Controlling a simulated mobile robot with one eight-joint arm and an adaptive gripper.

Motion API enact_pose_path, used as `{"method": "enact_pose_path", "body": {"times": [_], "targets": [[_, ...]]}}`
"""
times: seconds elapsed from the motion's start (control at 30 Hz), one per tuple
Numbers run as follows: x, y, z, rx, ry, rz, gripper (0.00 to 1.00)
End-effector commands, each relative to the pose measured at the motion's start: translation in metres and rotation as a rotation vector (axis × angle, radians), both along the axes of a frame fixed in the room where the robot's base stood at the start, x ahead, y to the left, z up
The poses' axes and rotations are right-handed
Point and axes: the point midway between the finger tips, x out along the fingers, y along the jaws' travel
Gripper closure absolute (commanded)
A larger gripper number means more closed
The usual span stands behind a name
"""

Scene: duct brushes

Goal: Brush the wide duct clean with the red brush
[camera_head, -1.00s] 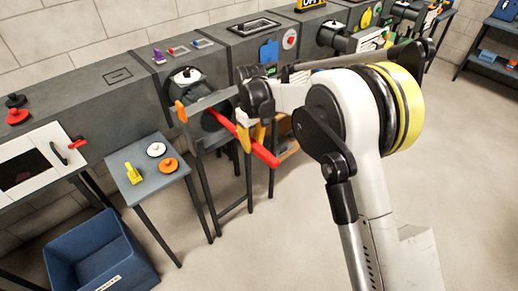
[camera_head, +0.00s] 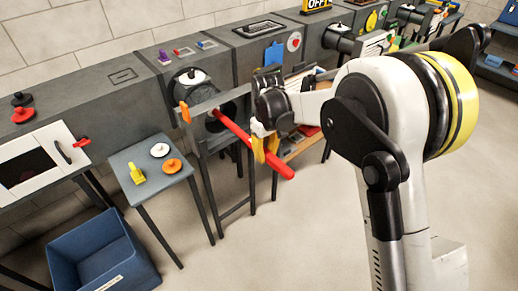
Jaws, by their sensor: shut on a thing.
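My gripper (camera_head: 264,151) has yellow fingertips and is shut on the red brush (camera_head: 272,162), around its long red handle. The handle slants from the dark round mouth of a grey duct (camera_head: 216,119) down to the right, ending in free air past my fingers. The brush's far end is at or inside the mouth; its head is hidden. I cannot tell from this view whether this duct is the wide one.
A small grey table (camera_head: 150,190) bears a yellow piece, a white disc and an orange disc. A blue bin (camera_head: 103,262) stands on the floor at lower left. Grey units line the wall, one with a white-framed door (camera_head: 42,160). The floor at the lower centre is clear.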

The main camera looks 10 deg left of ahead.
Motion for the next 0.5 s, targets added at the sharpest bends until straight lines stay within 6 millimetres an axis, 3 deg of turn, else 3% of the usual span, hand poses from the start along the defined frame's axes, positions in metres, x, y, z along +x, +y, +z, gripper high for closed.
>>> {"method": "enact_pose_path", "body": {"times": [0.5], "targets": [[-0.042, -0.055, 0.0, 0.0, 0.0, -0.002, 1.0]]}}
